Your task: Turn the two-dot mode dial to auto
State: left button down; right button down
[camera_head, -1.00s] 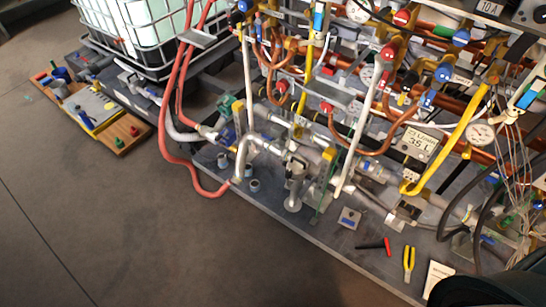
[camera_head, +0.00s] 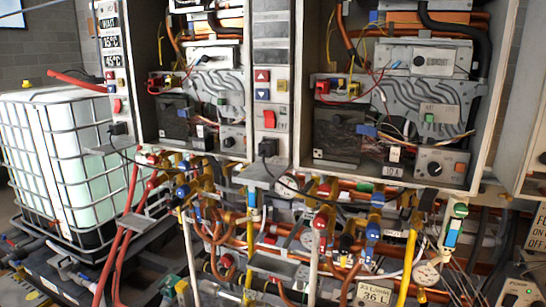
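Two open heater cabinets hang side by side. The right cabinet has a round dial (camera_head: 434,167) on a grey plate at its lower right, with an orange part beside it. The left cabinet has a similar, smaller-looking dial (camera_head: 229,142) at its lower right. Dot marks and the auto position are too small to read on either dial, so I cannot tell which one is the two-dot dial. Neither of my grippers shows in the head view.
A caged white tank (camera_head: 65,165) stands at the left. A button column (camera_head: 268,85) stands between the cabinets. Crowded copper pipes, coloured valves and hoses fill the space below. A label reading 10 A (camera_head: 393,171) sits left of the right dial.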

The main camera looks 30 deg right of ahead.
aim_at(435, 169)
jog(key=z, duration=1.75)
